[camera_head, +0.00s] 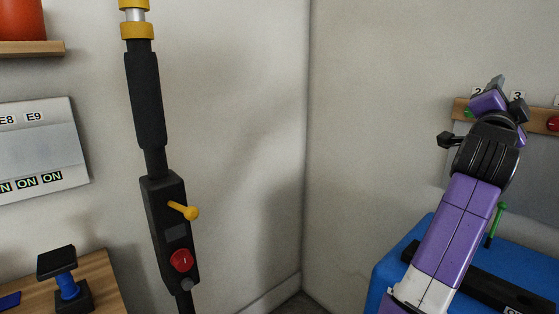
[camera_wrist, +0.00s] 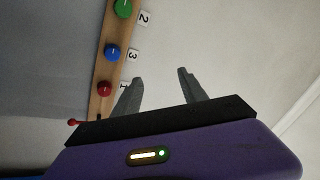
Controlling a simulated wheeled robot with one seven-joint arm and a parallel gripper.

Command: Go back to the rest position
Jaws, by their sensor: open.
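My gripper (camera_head: 497,84) is at the upper right in the head view, at the end of my raised purple arm, in front of the right wall. In the wrist view my gripper (camera_wrist: 160,74) shows two grey fingers spread apart with nothing between them. Its fingers are beside a wooden strip (camera_wrist: 99,75) that carries a green knob (camera_wrist: 123,8), a blue knob (camera_wrist: 112,53) and a red knob (camera_wrist: 104,89). Number labels 2, 3 and 1 are beside the knobs. I cannot tell the exact gap between fingers and strip.
A blue case (camera_head: 395,262) stands at the lower right, below my arm. A black pole with a red button (camera_head: 181,260) and yellow lever (camera_head: 184,210) stands left of centre. A wooden table (camera_head: 98,275) and a labelled panel (camera_head: 40,150) are at the left. The corner between is clear.

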